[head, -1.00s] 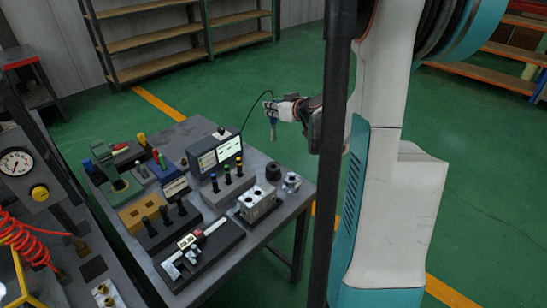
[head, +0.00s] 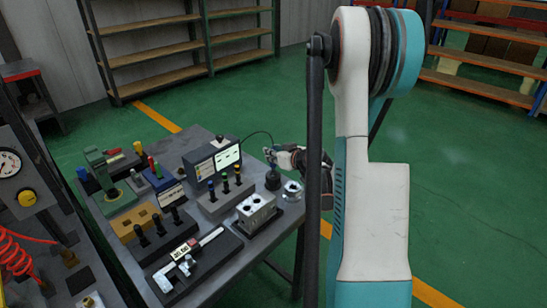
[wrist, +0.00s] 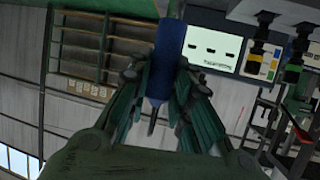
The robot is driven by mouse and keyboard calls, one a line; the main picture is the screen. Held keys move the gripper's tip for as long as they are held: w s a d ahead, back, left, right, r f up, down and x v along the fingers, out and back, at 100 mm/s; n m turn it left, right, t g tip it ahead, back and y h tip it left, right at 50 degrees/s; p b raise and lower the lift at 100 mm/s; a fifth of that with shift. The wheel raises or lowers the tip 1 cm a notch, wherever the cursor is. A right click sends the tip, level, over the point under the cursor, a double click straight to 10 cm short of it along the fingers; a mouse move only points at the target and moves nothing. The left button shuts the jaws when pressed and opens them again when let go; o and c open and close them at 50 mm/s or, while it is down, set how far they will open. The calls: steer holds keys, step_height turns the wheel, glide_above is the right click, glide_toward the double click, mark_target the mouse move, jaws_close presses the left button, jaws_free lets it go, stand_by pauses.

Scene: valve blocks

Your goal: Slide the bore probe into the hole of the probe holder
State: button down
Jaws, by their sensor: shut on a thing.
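My gripper (head: 277,155) is shut on the bore probe, above the far right part of the table. In the wrist view the probe is a blue cylinder (wrist: 161,72) with a thin dark tip, between the finger pads of my gripper (wrist: 158,95). A black cable runs from the gripper area to the display unit. A small black round stand (head: 272,180), which looks like the probe holder, is on the table just below the gripper. Its hole cannot be made out. In the head view the probe is too small to tell apart from the fingers.
The display unit (head: 218,163) stands left of the gripper; its screen (wrist: 212,48) also shows in the wrist view. A silver block with two bores (head: 256,213) and a metal ring (head: 292,190) are near the stand. Plug racks and a caliper tray (head: 190,265) fill the table's left.

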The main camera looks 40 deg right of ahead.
steer(key=shift+f, duration=0.2)
steer(key=c, duration=1.4)
jaws_free()
steer(key=shift+c, duration=0.2)
steer(key=shift+r, duration=0.2)
steer(key=p+v, duration=0.3)
steer(key=v, duration=0.9)
steer(key=shift+a+f, duration=0.15)
